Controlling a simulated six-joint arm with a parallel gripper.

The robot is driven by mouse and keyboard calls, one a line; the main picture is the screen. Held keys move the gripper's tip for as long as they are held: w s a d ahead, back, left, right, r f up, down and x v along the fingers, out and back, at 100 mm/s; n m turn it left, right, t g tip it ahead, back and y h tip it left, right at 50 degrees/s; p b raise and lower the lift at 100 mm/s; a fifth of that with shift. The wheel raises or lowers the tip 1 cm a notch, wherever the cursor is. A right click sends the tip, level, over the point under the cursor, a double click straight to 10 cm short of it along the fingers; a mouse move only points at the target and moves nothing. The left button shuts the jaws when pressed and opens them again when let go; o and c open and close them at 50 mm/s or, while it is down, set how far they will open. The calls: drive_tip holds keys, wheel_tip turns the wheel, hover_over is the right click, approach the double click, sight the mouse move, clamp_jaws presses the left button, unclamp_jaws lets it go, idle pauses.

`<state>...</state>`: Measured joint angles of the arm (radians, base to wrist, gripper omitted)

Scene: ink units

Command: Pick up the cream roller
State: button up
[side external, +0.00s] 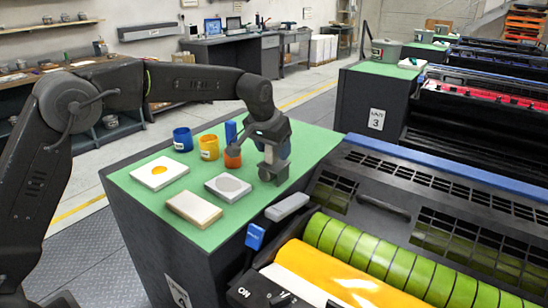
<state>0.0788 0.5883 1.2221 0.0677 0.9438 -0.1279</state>
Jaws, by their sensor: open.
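I cannot pick out a cream roller for certain. A pale cream block (194,209) with a brownish side lies flat near the front of the green tabletop (150,192); it looks like a slab rather than a roller. My gripper (271,173) is open and points down over the right part of the green top, well to the right of this block. A small pale patch shows at the fingers, and I cannot tell whether it is a separate thing. A blue shape shows partly behind the gripper, and the gripper hides what is directly behind it.
A blue cup (182,140), a yellow cup (208,148) and an orange cup (232,158) stand along the back. A white slab with a yellow disc (160,170) and one with a grey disc (228,187) lie in front. A press with a green roller (380,262) stands at right.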

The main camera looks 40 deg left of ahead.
drive_tip(key=shift+f, duration=0.1)
drive_tip(key=shift+c, duration=0.3)
drive_tip(key=c, duration=0.9)
drive_tip(key=shift+c, duration=0.2)
wheel_tip(320, 180, up, 10)
drive_tip(key=shift+r, duration=0.1)
